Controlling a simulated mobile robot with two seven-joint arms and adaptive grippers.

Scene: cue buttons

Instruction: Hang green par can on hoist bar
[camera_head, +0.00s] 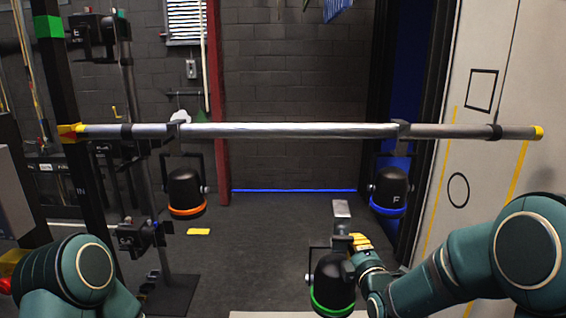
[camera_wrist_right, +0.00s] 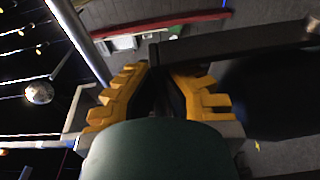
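The hoist bar (camera_head: 290,131) runs level across the head view, silver with yellow ends. A black par can with a green ring (camera_head: 332,300) is low at the right of centre, below and in front of the bar, with its hook clamp (camera_head: 341,211) uppermost. My right gripper (camera_head: 352,243) is shut on its dark yoke and holds it clear of the bar. In the right wrist view the yellow fingers (camera_wrist_right: 160,75) close on a dark piece; the can is dark at the right. My left arm shows at lower left, but I cannot make out its gripper.
An orange-ringed par can (camera_head: 186,190) hangs left on the bar and a blue-ringed one (camera_head: 390,188) hangs right. The bar between them is clear. A black stand (camera_head: 133,130) is at left; a pale panel (camera_head: 480,90) is at right.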

